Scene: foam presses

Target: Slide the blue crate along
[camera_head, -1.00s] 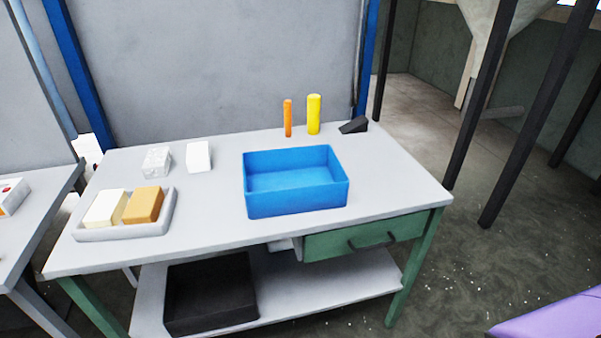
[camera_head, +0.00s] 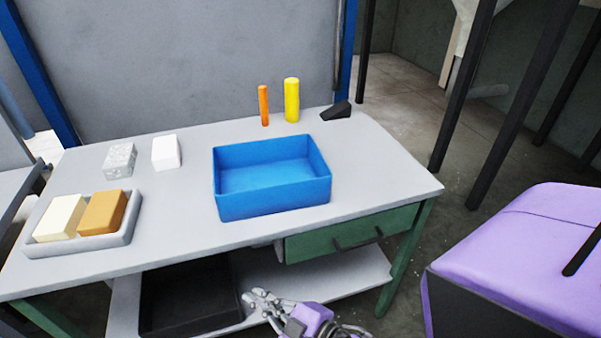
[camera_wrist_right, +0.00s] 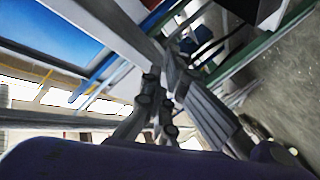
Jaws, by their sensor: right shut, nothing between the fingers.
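The blue crate (camera_head: 272,204) is an open, empty box standing upright on the grey table (camera_head: 390,190), near the middle of its front half. My right gripper (camera_head: 252,300) is at the bottom of the head view, in front of the table and nearer to me than the crate, apart from it. It is shut and empty. In the right wrist view the gripper fingers (camera_wrist_right: 165,95) show in the middle, with nothing between them. My left gripper is not in view.
A grey tray (camera_head: 130,232) with a cream and a tan block stands left of the crate. Two pale blocks (camera_head: 166,152) are behind it. An orange cylinder (camera_head: 264,106), a yellow cylinder (camera_head: 292,100) and a black wedge (camera_head: 337,111) stand at the back. The table right of the crate is clear.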

